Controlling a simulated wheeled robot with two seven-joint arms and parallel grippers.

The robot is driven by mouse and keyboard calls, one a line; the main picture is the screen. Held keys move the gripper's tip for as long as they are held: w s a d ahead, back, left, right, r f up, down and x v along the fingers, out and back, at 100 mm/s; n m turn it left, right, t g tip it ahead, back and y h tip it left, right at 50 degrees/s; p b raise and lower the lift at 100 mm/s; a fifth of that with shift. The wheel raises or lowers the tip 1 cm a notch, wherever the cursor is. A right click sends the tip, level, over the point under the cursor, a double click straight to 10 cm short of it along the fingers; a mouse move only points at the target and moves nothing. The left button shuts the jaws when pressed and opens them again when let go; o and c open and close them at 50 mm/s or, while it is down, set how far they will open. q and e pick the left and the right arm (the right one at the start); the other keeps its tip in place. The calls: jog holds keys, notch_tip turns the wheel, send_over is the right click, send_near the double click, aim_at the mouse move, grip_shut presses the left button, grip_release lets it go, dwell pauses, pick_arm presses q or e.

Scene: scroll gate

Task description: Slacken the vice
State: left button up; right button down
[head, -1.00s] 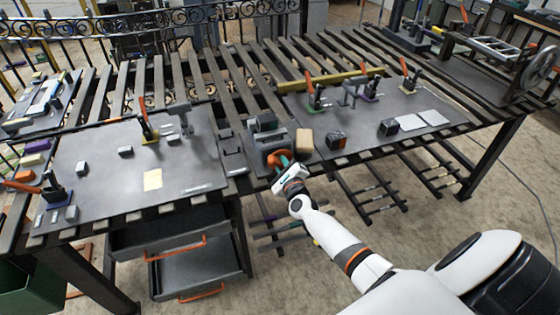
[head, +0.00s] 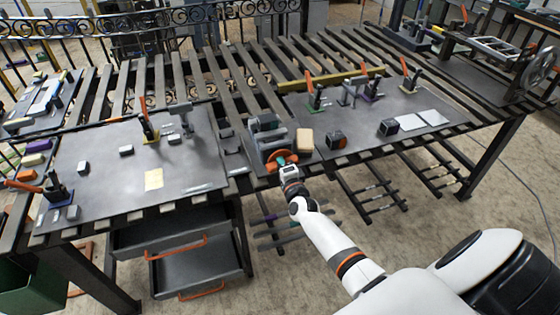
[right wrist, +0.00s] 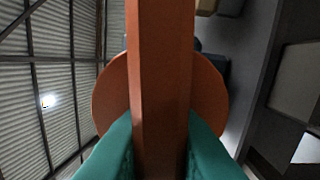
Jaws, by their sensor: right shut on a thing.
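The vice (head: 266,128) is a grey block-like fixture at the front edge of the workbench, in the middle of the head view. Its orange handle (head: 281,156) faces the front, with a round disc and a bar. My right gripper (head: 285,166) is at the handle. In the right wrist view, the teal fingertips are shut on the orange bar (right wrist: 160,80), one on each side. The round orange disc (right wrist: 108,95) lies behind the bar. The vice jaws are too small to judge their gap. My left gripper is in neither view.
Toggle clamps and small grey blocks stand on the dark plates. Open drawers (head: 195,270) hang below the bench at left. Floor is free in front.

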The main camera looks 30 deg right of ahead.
jog(key=n, duration=0.7)
jog(key=shift+f+p, duration=0.2)
jog(key=shift+p, duration=0.1)
jog(key=n, duration=0.6)
jog(key=shift+s+d+n, duration=0.1)
jog(key=shift+d+n, duration=0.1)
jog(key=shift+n, duration=0.2)
jog(key=n, duration=0.5)
jog(key=shift+d+n, duration=0.1)
jog(key=shift+n, duration=0.2)
jog(key=shift+n+b, duration=0.5)
jog(key=shift+n, duration=1.7)
jog(key=shift+d+r, duration=0.1)
jog(key=c, duration=1.4)
grip_release()
jog(key=shift+o, duration=0.2)
